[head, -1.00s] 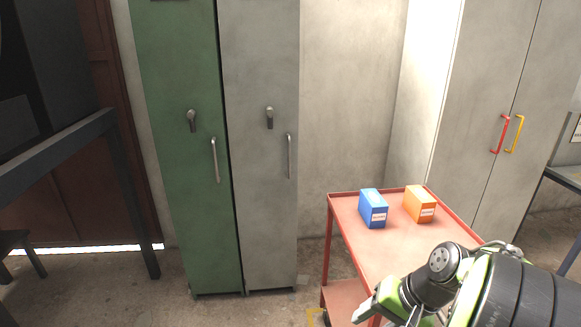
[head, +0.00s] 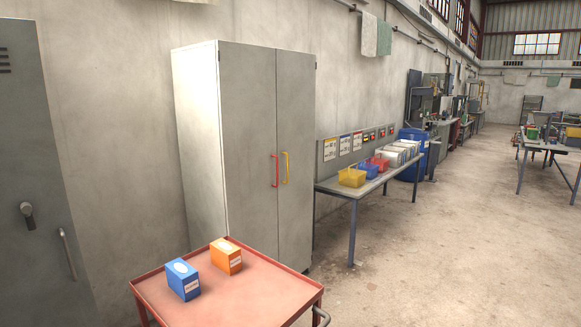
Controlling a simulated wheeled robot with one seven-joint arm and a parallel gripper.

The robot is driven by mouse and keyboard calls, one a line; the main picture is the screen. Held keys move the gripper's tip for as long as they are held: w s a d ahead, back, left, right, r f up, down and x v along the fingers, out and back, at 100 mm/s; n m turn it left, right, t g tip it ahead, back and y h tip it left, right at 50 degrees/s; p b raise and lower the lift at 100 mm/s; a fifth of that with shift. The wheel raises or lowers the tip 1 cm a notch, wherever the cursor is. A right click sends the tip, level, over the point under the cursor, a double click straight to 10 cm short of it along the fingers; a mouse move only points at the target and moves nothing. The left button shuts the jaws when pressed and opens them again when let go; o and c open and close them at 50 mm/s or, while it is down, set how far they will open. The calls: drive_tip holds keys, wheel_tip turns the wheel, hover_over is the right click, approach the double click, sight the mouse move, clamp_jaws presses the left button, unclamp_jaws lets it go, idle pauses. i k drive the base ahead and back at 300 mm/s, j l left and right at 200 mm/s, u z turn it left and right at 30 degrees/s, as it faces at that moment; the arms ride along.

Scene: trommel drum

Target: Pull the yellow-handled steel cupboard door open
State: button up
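The grey steel cupboard (head: 200,140) stands against the wall, left of the picture's middle. Its two tall doors look shut. The right door (head: 297,130) carries the yellow handle (head: 285,167), an upright bar beside the seam. The left door (head: 248,120) carries a red handle (head: 275,171) just across the seam. Nothing touches either handle. My gripper does not show in the head view.
A red cart (head: 255,295) with a blue box (head: 183,279) and an orange box (head: 226,256) stands before the cupboard's left side. A grey locker (head: 30,130) is at far left. A bench (head: 345,187) with bins stands right of the cupboard. Open floor (head: 430,260) lies at right.

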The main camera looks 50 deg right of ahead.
sight(295, 71)
drive_tip(key=z, duration=1.8)
drive_tip(key=i+l+z, duration=0.25)
drive_tip(key=l+z, duration=0.15)
drive_tip(key=i+l+z, duration=0.4)
drive_tip(key=i+l+u, duration=0.1)
drive_tip(key=i, duration=0.45)
drive_tip(key=i+l+u, duration=0.1)
drive_tip(key=i+l, duration=0.25)
drive_tip(key=i, duration=0.15)
drive_tip(key=i+l, duration=0.3)
drive_tip(key=i, duration=0.2)
drive_tip(key=i+j+u, duration=0.2)
drive_tip(key=i+u, duration=0.6)
drive_tip(key=u, duration=0.15)
drive_tip(key=i+u, duration=0.45)
drive_tip(key=i+l+u, duration=0.3)
drive_tip(key=u, duration=0.15)
drive_tip(key=i+j+u, duration=0.2)
drive_tip(key=i+j, duration=0.15)
drive_tip(key=i, duration=0.15)
drive_tip(key=i+j+u, duration=0.2)
drive_tip(key=i, duration=0.35)
drive_tip(key=i+j, duration=0.15)
drive_tip(key=j, duration=0.15)
